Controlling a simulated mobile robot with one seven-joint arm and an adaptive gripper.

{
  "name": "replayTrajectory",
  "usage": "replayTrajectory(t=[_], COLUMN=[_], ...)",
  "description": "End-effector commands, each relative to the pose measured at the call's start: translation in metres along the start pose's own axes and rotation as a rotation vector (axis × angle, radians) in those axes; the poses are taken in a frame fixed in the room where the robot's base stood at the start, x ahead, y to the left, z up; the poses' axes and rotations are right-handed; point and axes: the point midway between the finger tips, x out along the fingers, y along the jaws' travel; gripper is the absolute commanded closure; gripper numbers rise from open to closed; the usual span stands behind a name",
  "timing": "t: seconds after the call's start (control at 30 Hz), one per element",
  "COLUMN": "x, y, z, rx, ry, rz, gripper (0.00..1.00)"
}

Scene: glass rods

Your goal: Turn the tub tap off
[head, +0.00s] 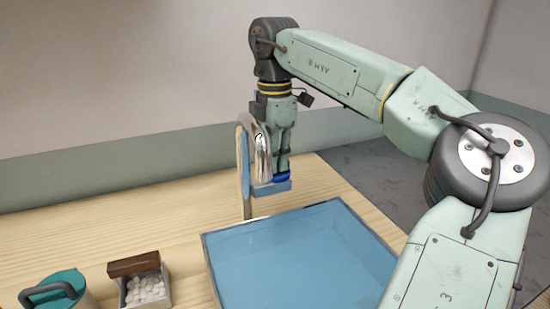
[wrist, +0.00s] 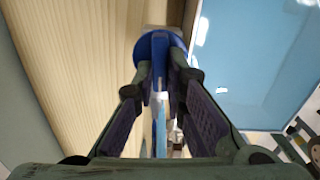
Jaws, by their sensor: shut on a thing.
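The tub tap has a silver arched spout (head: 262,150) and a grey-blue block (head: 270,188) at its base, at the back edge of the tub (head: 212,268). A round blue knob (head: 283,178) sits at the block's right end. My gripper (head: 281,165) points down from above and is shut on this knob. In the wrist view my fingertips (wrist: 160,62) close on the middle of the blue knob (wrist: 151,42) and hide part of it. A light blue upright strip (head: 243,160) shows left of the spout; I cannot tell whether it is water.
The tub holds blue water. A small box of white pebbles (head: 147,288) with a brown piece on its rim and a teal lidded container (head: 62,288) stand at the front left. The wooden counter (head: 120,225) is clear behind them. A wall rises at the back.

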Motion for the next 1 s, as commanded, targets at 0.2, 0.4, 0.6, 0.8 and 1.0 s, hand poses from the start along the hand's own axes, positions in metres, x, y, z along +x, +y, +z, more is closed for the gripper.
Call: replayTrajectory(t=[0.2,0.4,0.6,0.8,1.0], x=[-0.0011,-0.0009,-0.0009,-0.0009,-0.0006], y=[0.0010,0.0012,0.0013,0.0013,0.0011], z=[0.0004,0.0004,0.0005,0.0005,0.0003], rx=[0.075,0.102,0.106,0.106,0.104], ry=[-0.001,-0.001,-0.001,-0.001,-0.001], rz=[0.002,0.002,0.003,0.003,0.002], gripper=[1.00,1.00,1.00,0.87,0.74])
